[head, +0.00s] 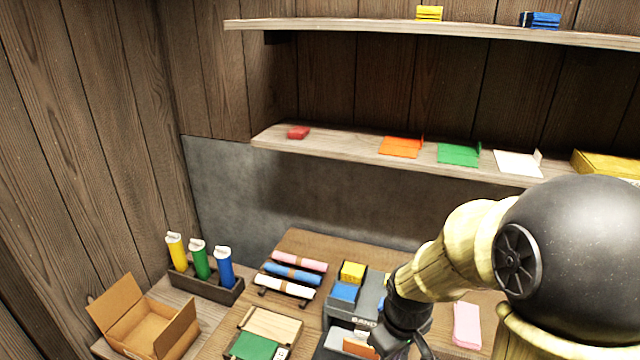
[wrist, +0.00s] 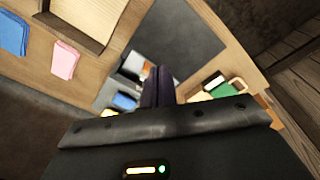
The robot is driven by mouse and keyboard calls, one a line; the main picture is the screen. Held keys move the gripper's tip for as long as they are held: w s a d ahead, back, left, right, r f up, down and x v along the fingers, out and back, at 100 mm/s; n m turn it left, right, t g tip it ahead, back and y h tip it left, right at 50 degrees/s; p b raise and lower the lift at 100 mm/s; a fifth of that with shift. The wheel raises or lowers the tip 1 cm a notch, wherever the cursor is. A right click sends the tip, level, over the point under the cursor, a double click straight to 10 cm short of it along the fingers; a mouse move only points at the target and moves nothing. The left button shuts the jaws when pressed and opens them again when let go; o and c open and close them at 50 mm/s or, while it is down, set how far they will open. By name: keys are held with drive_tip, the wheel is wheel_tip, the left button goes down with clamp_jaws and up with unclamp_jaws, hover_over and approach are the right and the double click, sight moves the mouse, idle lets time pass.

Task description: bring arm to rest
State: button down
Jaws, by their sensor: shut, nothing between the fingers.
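My arm reaches in from the right side of the head view, and its wrist (head: 405,315) hangs over the workbench, in front of a dark grey divided box. The fingertips are out of sight in the head view. In the wrist view my gripper (wrist: 158,75) shows as two dark fingers side by side, shut and with nothing between them. Beyond the fingers lies the grey box (wrist: 118,88) with a blue block in it.
The workbench (head: 225,325) holds a tray (head: 270,325) with a green piece, rolled cloths (head: 290,272) and a pink cloth (head: 467,325). An open carton (head: 145,320) and a rack of bottles (head: 205,280) stand left. Two shelves (head: 340,148) line the back wall.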

drive_tip(key=s+m, duration=0.1)
drive_tip(key=m, duration=0.1)
drive_tip(key=s+r+m+t, duration=0.1)
drive_tip(key=m, duration=0.1)
drive_tip(key=s+d+m, duration=0.1)
drive_tip(key=m, duration=0.1)
drive_tip(key=shift+s+r, duration=0.25)
drive_tip(key=shift+s, duration=0.05)
